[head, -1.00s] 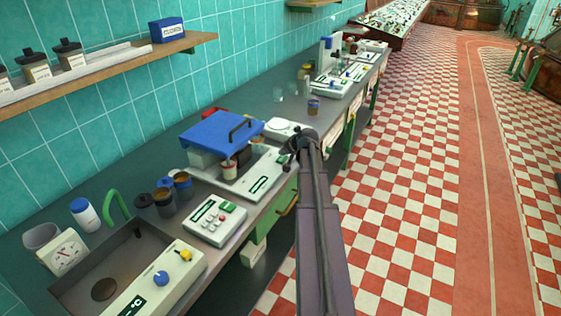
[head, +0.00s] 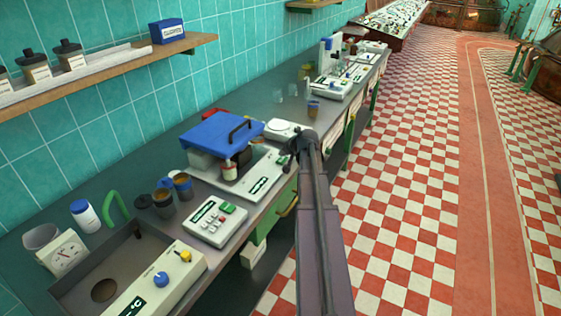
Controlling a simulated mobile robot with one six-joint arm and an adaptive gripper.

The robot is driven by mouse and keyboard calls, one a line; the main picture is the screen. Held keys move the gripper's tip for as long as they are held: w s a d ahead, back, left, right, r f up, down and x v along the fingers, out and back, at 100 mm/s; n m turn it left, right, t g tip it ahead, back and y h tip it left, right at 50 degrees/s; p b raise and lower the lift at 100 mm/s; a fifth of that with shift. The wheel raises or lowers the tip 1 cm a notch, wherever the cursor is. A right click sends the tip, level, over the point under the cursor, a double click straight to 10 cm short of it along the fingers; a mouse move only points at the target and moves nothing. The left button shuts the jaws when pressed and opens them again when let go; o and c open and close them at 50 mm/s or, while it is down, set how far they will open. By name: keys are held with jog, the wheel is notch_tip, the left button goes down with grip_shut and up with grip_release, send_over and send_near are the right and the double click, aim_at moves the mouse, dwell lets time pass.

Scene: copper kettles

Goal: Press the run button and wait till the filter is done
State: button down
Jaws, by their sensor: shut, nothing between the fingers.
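A white control box (head: 212,222) with a small display, a green button (head: 228,208) and several small red and white keys stands near the bench's front edge. I cannot read any label naming the run button. Behind it is a white device (head: 262,182) with a green display and a blue-lidded box (head: 222,132). I cannot tell from this view which unit is the filter or whether it runs. My gripper (head: 299,147) is shut and empty above the bench's front edge, beyond and to the right of the control box. It appears apart from the box; its fingertips are small and dark.
A sink-like tray (head: 95,268) with a knobbed panel (head: 150,285) is at the near left. Brown cups (head: 163,203) and a white bottle (head: 86,215) stand along the bench. A wall shelf (head: 125,60) holds bottles. The checkered floor (head: 400,190) at right is clear.

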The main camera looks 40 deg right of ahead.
aim_at(283, 160)
jog(key=shift+w+f+b, duration=0.2)
jog(key=shift+f+b, duration=0.7)
dwell(1.3)
jog(key=shift+r, duration=0.2)
jog(key=shift+r+p, duration=0.75)
jog(key=shift+p, duration=0.2)
jog(key=shift+r+p, duration=2.5)
jog(key=shift+f, duration=0.1)
